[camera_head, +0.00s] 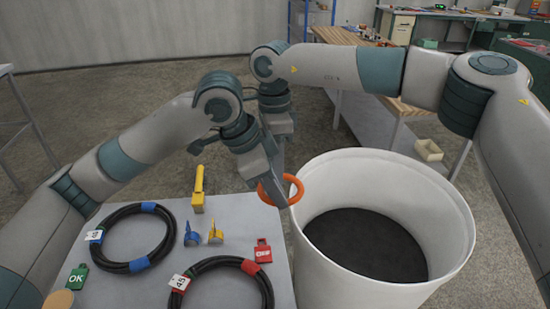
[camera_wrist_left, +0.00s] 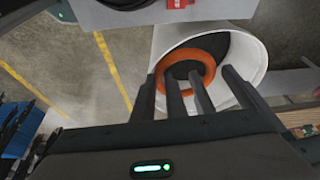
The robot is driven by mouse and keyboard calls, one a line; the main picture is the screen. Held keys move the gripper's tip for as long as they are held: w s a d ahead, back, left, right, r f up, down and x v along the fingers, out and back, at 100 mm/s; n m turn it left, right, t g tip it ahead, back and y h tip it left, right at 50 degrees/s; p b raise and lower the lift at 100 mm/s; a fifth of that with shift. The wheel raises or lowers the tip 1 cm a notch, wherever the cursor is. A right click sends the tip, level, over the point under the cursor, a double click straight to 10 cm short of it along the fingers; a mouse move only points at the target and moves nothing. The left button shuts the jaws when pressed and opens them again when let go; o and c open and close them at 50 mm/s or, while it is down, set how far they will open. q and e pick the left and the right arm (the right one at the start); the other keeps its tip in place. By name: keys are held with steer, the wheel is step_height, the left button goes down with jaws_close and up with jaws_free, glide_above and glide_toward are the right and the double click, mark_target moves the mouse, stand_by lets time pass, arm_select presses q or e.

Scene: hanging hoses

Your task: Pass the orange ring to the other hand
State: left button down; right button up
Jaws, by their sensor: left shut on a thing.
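The orange ring (camera_head: 298,189) is held up beside the near-left rim of the white bin, above the table's right edge. My left gripper (camera_head: 276,190) is shut on the ring. In the left wrist view the ring (camera_wrist_left: 207,60) is seen beyond the fingers of the left gripper (camera_wrist_left: 182,80), with the white bin behind it. My right arm comes in from the right, and its wrist points down just behind the left wrist. The fingers of my right gripper are hidden behind the left arm, so its opening cannot be seen.
The white bin (camera_head: 455,235) with a dark bottom stands at the right.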

jaws_close()
arm_select(q)
steer(key=c, duration=1.7)
jaws_free()
steer(key=shift+r, duration=0.15)
steer(key=v, duration=1.1)
steer(key=shift+a+r, duration=0.15)
steer(key=shift+r, duration=0.25)
